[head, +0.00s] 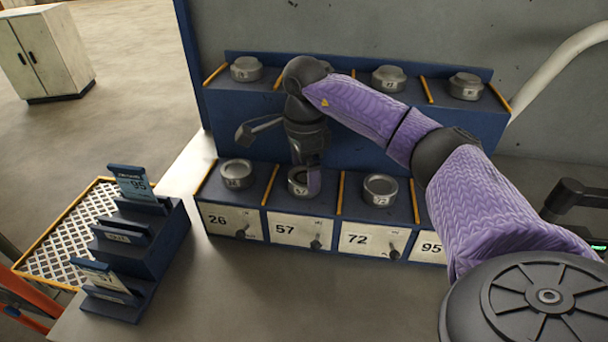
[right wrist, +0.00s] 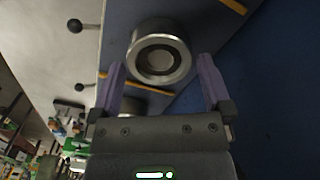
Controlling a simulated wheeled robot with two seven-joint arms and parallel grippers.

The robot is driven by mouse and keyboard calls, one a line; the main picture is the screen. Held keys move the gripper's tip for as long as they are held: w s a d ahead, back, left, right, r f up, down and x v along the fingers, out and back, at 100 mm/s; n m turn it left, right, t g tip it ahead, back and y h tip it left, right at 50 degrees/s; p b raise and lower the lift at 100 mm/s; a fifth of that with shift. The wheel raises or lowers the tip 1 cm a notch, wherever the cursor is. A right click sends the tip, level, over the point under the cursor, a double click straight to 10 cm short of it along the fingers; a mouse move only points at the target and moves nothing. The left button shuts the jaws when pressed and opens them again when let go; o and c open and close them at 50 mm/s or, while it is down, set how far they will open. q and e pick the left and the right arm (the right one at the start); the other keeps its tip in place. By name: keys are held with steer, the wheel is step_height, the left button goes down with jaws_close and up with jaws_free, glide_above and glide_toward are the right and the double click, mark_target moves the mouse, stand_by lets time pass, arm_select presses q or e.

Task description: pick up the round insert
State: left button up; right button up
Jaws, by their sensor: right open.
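Round metal inserts sit in a blue two-tier rack. In the head view the front row shows one in bay 26 (head: 236,173), one in bay 57 (head: 297,188) and one in bay 72 (head: 380,189). My right gripper (head: 305,178) points down at the bay 57 insert and partly hides it. In the right wrist view the right gripper (right wrist: 161,66) is open, with a round insert (right wrist: 158,55) ahead, between the lines of its fingers. Whether the fingers touch it I cannot tell. My left gripper is not in view.
Yellow dividers (head: 271,185) separate the bays. The upper tier holds more inserts, including one at left (head: 246,69) and one at right (head: 466,86). A blue card holder (head: 150,245) stands left on the grey table, beside a yellow-edged mesh tray (head: 62,237). Small knobs (head: 316,243) stick out in front.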

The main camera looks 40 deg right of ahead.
step_height(320, 180, down, 2)
steer(key=shift+f, duration=0.1)
jaws_close()
stand_by(0.4)
